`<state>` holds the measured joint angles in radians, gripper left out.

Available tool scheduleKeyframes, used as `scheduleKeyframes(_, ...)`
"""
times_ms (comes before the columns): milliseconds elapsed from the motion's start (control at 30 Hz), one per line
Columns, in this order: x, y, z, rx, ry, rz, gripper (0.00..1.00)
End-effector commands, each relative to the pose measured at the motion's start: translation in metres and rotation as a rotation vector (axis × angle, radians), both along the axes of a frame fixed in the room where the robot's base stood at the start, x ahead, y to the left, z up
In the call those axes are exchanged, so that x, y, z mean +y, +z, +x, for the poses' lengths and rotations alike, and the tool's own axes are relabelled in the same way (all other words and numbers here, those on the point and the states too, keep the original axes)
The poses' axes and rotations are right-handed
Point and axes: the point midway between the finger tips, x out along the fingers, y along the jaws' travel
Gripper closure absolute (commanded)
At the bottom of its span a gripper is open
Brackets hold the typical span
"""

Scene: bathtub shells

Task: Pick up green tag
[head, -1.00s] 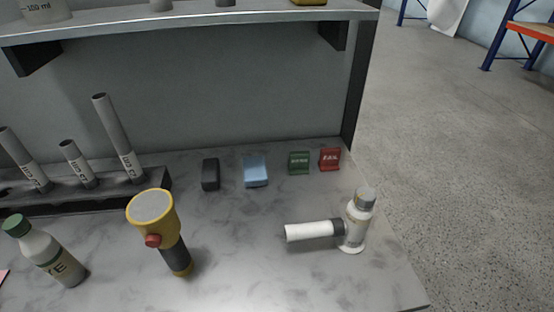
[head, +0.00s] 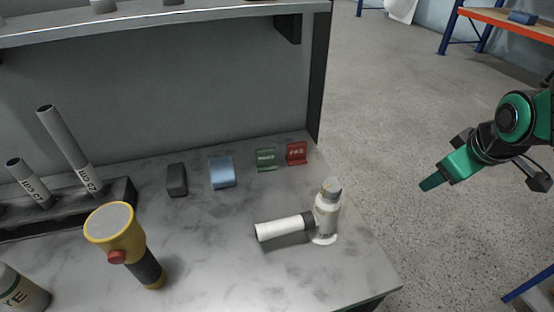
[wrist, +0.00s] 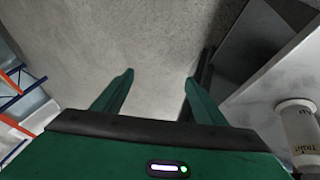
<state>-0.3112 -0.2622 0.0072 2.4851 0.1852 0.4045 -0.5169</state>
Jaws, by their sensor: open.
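The green tag (head: 266,159) stands on the marbled workbench (head: 215,262) near its back right corner, just left of a red tag (head: 296,152) with white lettering. My gripper (head: 432,183) is off to the right of the bench, over the concrete floor, well apart from the green tag. In the wrist view my gripper (wrist: 158,82) is open, its two green fingers spread with nothing between them. The green tag is not in the wrist view.
A blue block (head: 221,172), a black block (head: 177,180) and a yellow flashlight (head: 124,243) are further left. A shelf (head: 200,17) overhangs the back.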

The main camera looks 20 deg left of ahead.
Motion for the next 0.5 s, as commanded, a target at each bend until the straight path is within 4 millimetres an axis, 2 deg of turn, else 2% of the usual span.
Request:
scheduleKeyframes(33, 0.019, -0.003, 0.009, -0.023, 0.12, -0.059, 0.34)
scheduleKeyframes(233, 0.082, -0.005, 0.038, -0.14, 0.57, -0.342, 0.34)
scheduleKeyframes(367, 0.128, -0.004, 0.049, -0.225, 0.857, -0.549, 0.34)
scheduleKeyframes(500, 0.183, -0.002, 0.052, -0.329, 1.155, -0.795, 0.34)
